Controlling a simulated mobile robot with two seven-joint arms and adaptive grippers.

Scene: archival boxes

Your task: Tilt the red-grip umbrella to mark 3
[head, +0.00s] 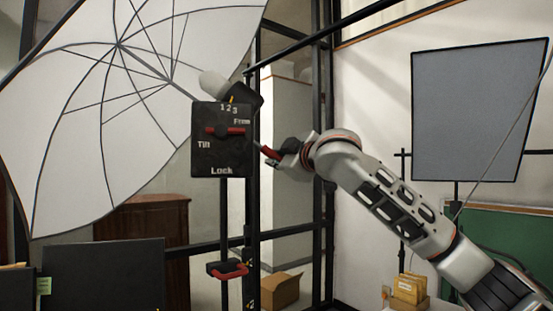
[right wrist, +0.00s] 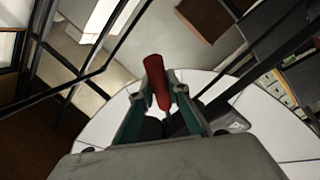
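The white umbrella (head: 75,120) fills the upper left of the head view, tilted, its ribs facing me. A black panel (head: 208,160) beside its shaft reads 1 2 3, Free, Tilt and Lock. A small yellow pointer (head: 232,99) stands above the numbers, near 2 and 3; I cannot tell which exactly. A red lever (head: 225,131) lies roughly level across the panel. My right gripper (head: 278,155) is just right of the panel, closed around the red grip (head: 269,152). In the right wrist view the red grip (right wrist: 157,80) sits between both fingertips. My left gripper is out of view.
A black upright post (head: 251,215) stands behind the panel, with a second red handle (head: 230,270) lower down. A grey rectangular screen (head: 470,110) stands at right. A cardboard box (head: 281,291) and a dark flat panel (head: 103,275) are low in view.

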